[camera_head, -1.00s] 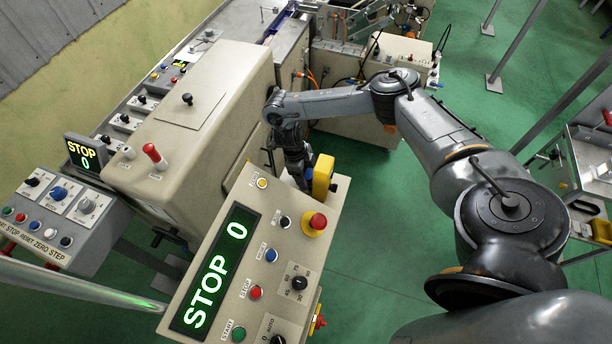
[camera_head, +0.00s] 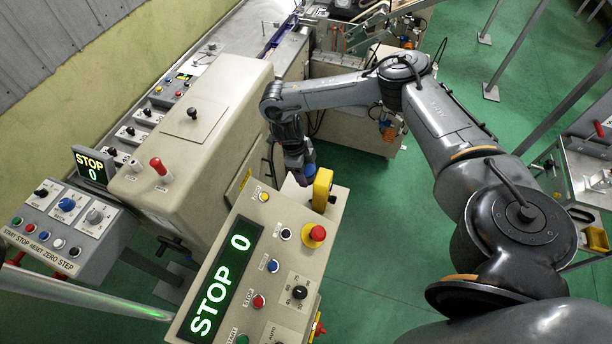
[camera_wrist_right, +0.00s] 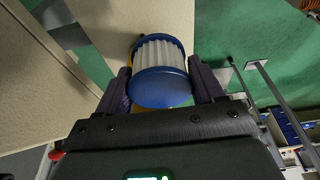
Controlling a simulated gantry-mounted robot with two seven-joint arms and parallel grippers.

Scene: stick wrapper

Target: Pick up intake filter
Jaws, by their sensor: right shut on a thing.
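The intake filter (camera_wrist_right: 158,88) is a short cylinder with white pleats between blue end caps. In the right wrist view it sits between the two dark fingers of my right gripper (camera_wrist_right: 161,76), which is shut on it. In the head view my right gripper (camera_head: 298,162) hangs just behind the control box, beside the large beige machine housing. A small blue part of the filter (camera_head: 310,158) seems to show at its fingers; the rest is hidden. My left gripper is in neither view.
The control box (camera_head: 290,232) with a STOP 0 display stands close in front of my right gripper. A yellow block (camera_head: 322,189) sits at its top edge. The beige machine housing (camera_head: 215,130) is to the left. Green floor (camera_head: 370,215) is open to the right.

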